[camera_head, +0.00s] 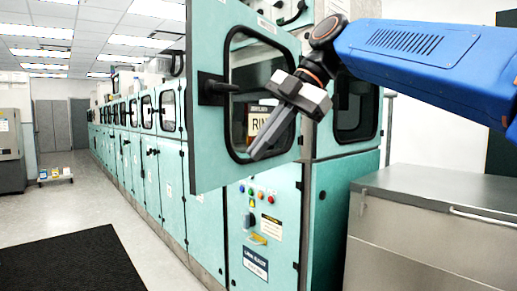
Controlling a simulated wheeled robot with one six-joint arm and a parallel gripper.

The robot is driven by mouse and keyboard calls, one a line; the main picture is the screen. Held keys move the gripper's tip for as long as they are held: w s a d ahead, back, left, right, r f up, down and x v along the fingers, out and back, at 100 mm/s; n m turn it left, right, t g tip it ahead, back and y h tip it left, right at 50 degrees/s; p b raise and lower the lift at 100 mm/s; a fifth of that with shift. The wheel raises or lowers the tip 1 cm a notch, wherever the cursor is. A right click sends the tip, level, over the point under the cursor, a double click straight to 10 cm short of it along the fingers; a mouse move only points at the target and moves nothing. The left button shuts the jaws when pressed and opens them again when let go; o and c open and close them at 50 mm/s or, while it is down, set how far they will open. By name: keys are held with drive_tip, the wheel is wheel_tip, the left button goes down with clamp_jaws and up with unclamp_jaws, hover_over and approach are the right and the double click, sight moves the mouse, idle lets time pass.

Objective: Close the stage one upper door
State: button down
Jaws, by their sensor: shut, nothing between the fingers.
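The stage one upper door (208,130) is a teal panel with a black-framed window and a black handle (213,88) at its left side. It stands swung open, out from the cabinet front. My gripper (262,150) is shut and empty. In the picture it lies over the door's window and points down and left. I cannot tell whether it touches the door. A sign reading "RIN" (258,122) shows at the window, partly hidden by my gripper. The opening behind the door is mostly hidden.
A long row of teal cabinets (140,160) runs back on the left. Below the door is a panel with coloured buttons (258,192). A steel bench (425,245) stands at the right. A black mat (75,265) lies on the floor, with clear floor around it.

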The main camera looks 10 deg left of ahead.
sight(222, 172)
drive_tip(key=shift+w+a+f, duration=0.1)
drive_tip(key=shift+a+f, duration=0.95)
drive_tip(key=shift+a, duration=0.3)
drive_tip(key=shift+w+a+f, duration=0.15)
drive_tip(key=shift+a+f, duration=0.85)
drive_tip(key=shift+a, duration=0.4)
drive_tip(key=shift+w+a+f, duration=0.1)
drive_tip(key=shift+a+f, duration=0.95)
drive_tip(key=shift+a, duration=0.3)
drive_tip(key=shift+a, duration=0.1)
